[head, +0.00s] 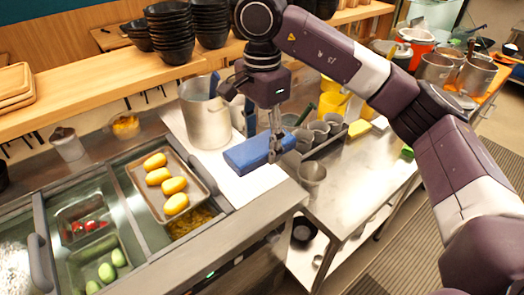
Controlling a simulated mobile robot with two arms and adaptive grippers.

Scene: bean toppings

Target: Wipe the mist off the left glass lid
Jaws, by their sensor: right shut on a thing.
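The left glass lid (14,240) is at the lower left edge of the head view, cut off by the frame. A whitish misty patch (14,268) covers part of it, beside a grey handle (40,262). My right gripper (275,150) points down at the counter behind the topping station, well to the right of that lid. It is shut on a blue folded cloth (250,154), which lies on or just above the pale surface; the exact contact is unclear. My left gripper is not in view.
A metal tray (139,184) with several yellow oval items sits on the station. Bins with cucumbers (107,272) and red pieces (86,226) show beside it. A large pot (204,112) and metal cups (312,172) stand near my gripper. Black bowls (172,30) are stacked on the shelf.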

